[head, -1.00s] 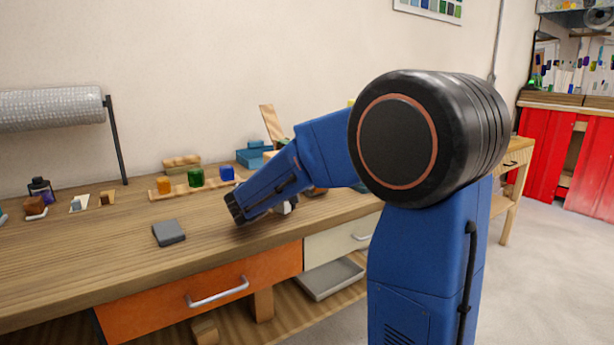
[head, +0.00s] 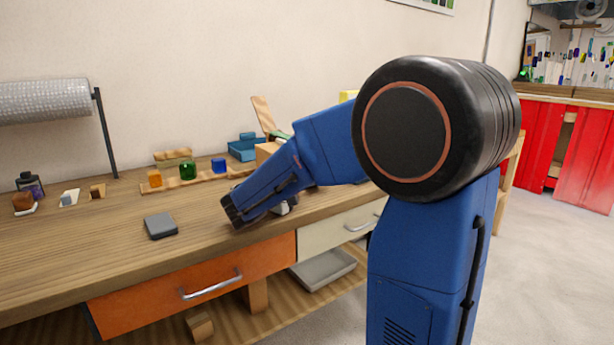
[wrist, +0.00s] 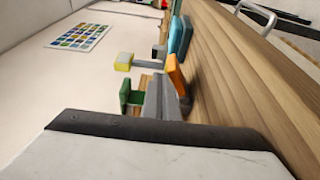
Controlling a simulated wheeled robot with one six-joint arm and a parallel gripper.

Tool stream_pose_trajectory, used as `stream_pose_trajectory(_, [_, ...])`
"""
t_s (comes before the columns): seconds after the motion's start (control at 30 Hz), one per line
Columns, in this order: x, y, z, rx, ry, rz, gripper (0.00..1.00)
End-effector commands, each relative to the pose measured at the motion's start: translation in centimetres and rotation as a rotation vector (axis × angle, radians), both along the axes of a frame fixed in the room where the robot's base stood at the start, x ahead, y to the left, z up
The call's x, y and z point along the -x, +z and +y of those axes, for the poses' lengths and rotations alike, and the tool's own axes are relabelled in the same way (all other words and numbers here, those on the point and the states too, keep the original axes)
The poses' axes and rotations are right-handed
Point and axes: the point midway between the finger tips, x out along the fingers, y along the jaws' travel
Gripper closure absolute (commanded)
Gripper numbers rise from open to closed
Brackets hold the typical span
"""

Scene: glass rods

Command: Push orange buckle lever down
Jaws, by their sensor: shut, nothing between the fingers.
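In the wrist view an orange piece (wrist: 175,72), which may be the orange buckle lever, stands tilted against the wooden bench top, beyond the grey fingertips. In the head view I cannot pick it out with certainty; my arm covers that part of the bench. My gripper (head: 231,211) is at the end of the blue arm, low over the bench, near its front edge, right of a grey block. It is shut and empty. Whether it touches the bench cannot be told.
The flat grey block (head: 161,226) lies left of my gripper. Orange (head: 154,179), green (head: 187,170) and blue (head: 218,165) pieces sit on a wooden strip behind it. A teal box (head: 243,149) stands farther back. The bench between the grey block and the strip is clear.

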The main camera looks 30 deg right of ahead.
Motion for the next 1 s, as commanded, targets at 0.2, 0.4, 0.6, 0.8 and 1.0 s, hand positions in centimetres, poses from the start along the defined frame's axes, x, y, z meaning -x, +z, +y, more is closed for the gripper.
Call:
stream_pose_trajectory(0.2, [0.0,0.0,0.0,0.0,0.0,0.0,1.0])
stream_pose_trajectory(0.4, [0.0,0.0,0.2,0.0,0.0,0.0,1.0])
stream_pose_trajectory(0.6, [0.6,0.0,1.7,0.0,0.002,-0.001,1.0])
stream_pose_trajectory(0.8, [1.6,0.0,4.5,0.0,0.004,-0.001,1.0])
stream_pose_trajectory(1.0, [2.7,0.0,7.2,0.0,0.003,0.0,1.0])
